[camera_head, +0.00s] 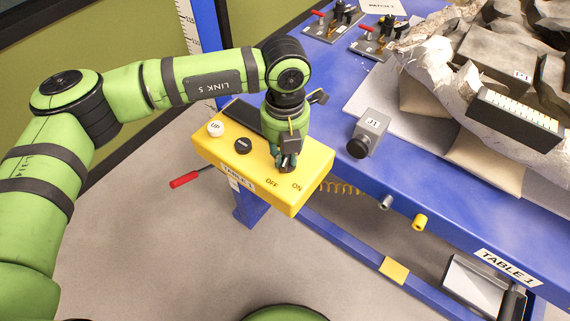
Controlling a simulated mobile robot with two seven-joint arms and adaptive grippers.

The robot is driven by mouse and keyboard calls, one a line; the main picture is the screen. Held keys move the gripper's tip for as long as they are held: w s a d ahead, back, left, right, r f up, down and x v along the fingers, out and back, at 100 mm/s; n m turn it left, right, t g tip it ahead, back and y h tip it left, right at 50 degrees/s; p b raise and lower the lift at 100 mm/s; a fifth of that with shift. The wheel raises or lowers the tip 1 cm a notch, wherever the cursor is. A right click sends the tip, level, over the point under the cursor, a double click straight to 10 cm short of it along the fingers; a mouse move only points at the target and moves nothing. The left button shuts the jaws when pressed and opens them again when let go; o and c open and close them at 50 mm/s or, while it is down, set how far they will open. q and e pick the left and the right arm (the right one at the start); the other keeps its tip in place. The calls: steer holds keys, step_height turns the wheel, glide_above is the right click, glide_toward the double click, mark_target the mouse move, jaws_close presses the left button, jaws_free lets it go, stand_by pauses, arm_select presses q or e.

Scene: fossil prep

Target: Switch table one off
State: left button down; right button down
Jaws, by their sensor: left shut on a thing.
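A yellow control box (250,180) labelled TABLE 1 sits at the near left end of the blue table (415,178). Its top has a white button marked UP (216,129), a black button (243,146) and the words OFF and ON near the right front edge. My left gripper (288,168) points down onto the box just behind these words. It is shut on a small part there, apparently the switch, which the fingers mostly hide. I cannot tell which way the switch is set. My right gripper is not in view.
A grey block marked J1 (368,133) with a black knob stands on the table right of the box. A large wrapped fossil (435,68) lies behind it on a pale board. A red handle (184,180) sticks out left of the box. Clear floor lies in front.

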arm_select(q)
steer(key=m+b, duration=0.2)
steer(key=b, duration=0.1)
steer(key=shift+f+m, duration=0.15)
steer(key=shift+m, duration=0.15)
steer(key=shift+w+m+b, duration=0.1)
steer(key=shift+m+b, duration=0.4)
steer(key=shift+b, duration=0.1)
steer(key=shift+r, duration=0.2)
steer(key=c, duration=1.1)
jaws_free()
step_height(320, 180, up, 12)
